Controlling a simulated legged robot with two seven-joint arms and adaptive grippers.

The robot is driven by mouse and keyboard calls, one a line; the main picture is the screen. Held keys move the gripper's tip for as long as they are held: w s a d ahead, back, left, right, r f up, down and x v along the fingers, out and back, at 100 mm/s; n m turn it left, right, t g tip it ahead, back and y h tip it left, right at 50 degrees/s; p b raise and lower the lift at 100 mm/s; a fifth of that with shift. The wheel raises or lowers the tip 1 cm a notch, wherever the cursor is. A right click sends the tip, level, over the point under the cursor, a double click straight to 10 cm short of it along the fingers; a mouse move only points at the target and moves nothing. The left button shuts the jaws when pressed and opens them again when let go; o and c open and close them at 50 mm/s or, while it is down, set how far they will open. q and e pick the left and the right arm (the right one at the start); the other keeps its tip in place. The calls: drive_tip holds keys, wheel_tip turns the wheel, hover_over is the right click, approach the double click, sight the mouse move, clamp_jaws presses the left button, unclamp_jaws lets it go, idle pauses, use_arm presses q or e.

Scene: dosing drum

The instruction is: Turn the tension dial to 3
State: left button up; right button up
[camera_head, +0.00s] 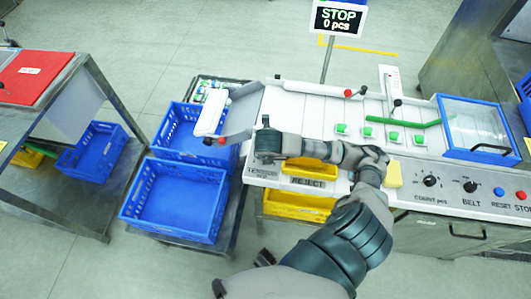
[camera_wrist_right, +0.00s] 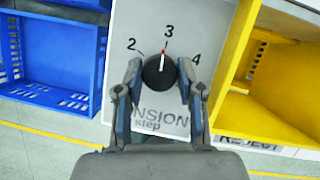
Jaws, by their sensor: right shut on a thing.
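The tension dial (camera_wrist_right: 160,72) is a dark round knob on a white panel marked 2, 3 and 4 in the right wrist view. Its white pointer with a red tip points up at the 3, or very nearly so. My right gripper (camera_wrist_right: 160,78) has one finger on each side of the knob and is shut on it. In the head view, my right gripper (camera_head: 266,146) is over the panel's left end, above the partly covered "TENSION" label (camera_head: 262,172), and hides the dial. My left gripper is not in view.
A yellow reject bin (camera_head: 310,168) is just right of the dial, and blue crates (camera_head: 175,200) stand to the left. Along the panel are the count and belt knobs (camera_head: 470,186) and a red stop button (camera_head: 521,195). The sign (camera_head: 339,17) reads "STOP 0 pcs".

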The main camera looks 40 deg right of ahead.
drive_tip(key=shift+w+d+r, duration=0.1)
drive_tip(key=shift+w+r, duration=0.05)
drive_tip(key=o, duration=1.1)
drive_tip(key=shift+o, duration=0.2)
drive_tip(key=v, duration=1.1)
drive_tip(key=shift+r, duration=0.2)
